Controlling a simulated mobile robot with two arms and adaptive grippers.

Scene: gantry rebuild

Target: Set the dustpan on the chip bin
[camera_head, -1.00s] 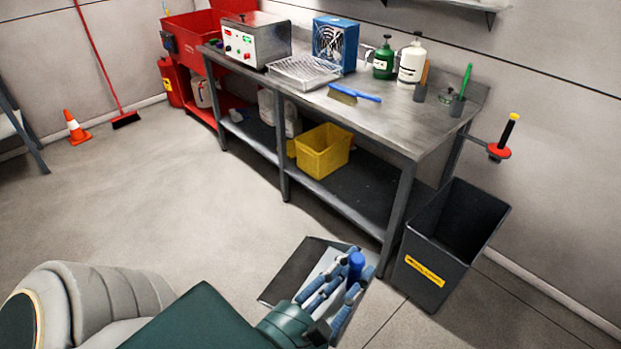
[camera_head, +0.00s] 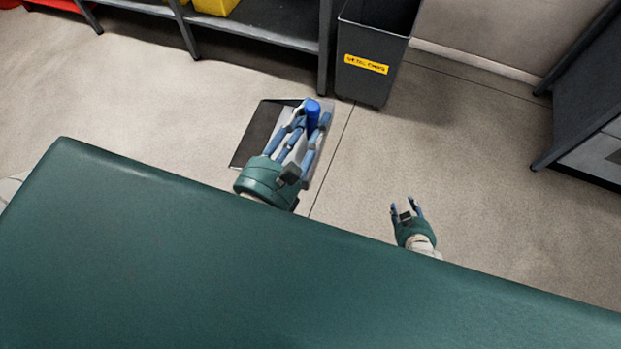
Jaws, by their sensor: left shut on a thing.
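The dustpan (camera_head: 262,133) is a grey metal pan with a dark inside and a blue handle (camera_head: 312,112). My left gripper (camera_head: 303,130) is shut on the handle, and its fingers and wrist hide part of the pan. The pan appears above the floor, though its height is hard to tell. The chip bin (camera_head: 355,84) is a dark grey open-topped bin with a yellow label, above and right of the dustpan in the picture. Its top is cut off by the frame. My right gripper (camera_head: 407,210) is open and empty, low and right of the dustpan.
A metal workbench with a lower shelf (camera_head: 265,30) stands left of the bin, with a yellow tub (camera_head: 215,5) on it. A dark cabinet (camera_head: 590,95) stands at the right edge. The floor between the bin and the cabinet is clear.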

